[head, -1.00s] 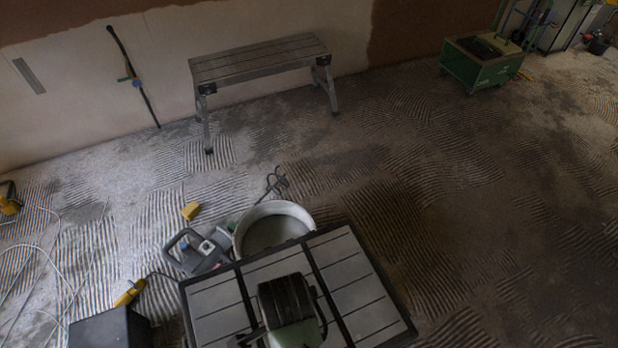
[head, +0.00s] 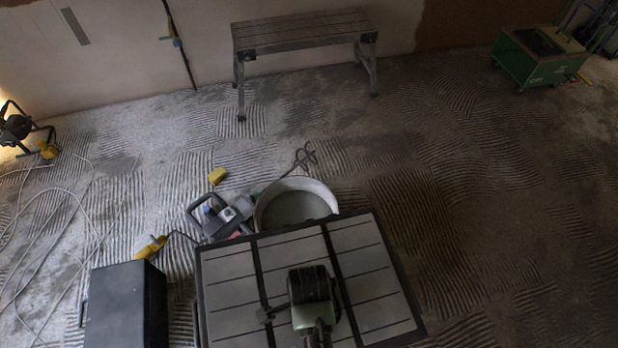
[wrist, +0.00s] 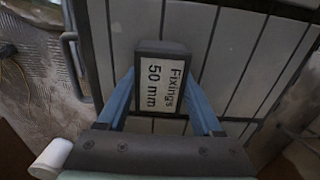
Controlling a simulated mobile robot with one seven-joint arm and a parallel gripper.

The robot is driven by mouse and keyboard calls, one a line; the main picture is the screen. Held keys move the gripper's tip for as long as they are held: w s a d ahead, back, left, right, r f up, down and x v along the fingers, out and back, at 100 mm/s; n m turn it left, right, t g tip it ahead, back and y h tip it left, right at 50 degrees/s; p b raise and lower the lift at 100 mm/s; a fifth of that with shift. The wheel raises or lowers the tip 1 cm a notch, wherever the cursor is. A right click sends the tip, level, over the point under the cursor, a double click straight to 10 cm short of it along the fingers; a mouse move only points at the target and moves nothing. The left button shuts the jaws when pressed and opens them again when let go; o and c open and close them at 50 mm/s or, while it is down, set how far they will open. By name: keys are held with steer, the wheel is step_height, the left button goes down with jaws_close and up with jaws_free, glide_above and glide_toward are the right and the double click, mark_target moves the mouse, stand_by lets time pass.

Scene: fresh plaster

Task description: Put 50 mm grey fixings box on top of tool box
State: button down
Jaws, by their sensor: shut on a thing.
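The 50 mm grey fixings box (wrist: 152,48) is between the two blue fingers of my gripper (wrist: 160,84) in the wrist view. Its white label reads "Fixings 50 mm". My gripper is shut on it, above a grey panelled top. In the head view my gripper (head: 312,290) is over that top, and I cannot make out the fixings box there. A dark, plain-lidded box (head: 127,300), which looks like the tool box, stands at the lower left, left of the panelled top. Its lid looks bare, and its near end is cut off.
The panelled top (head: 232,290) has a dark raised rim. A white bucket (head: 297,207) and a grey power tool (head: 217,217) stand beyond it. Cables (head: 45,235) lie on the floor at left. A step bench (head: 303,32) and a green wheeled box (head: 540,55) are at the back.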

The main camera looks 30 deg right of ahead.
steer(key=shift+f, duration=0.1)
steer(key=shift+c, duration=0.2)
jaws_free()
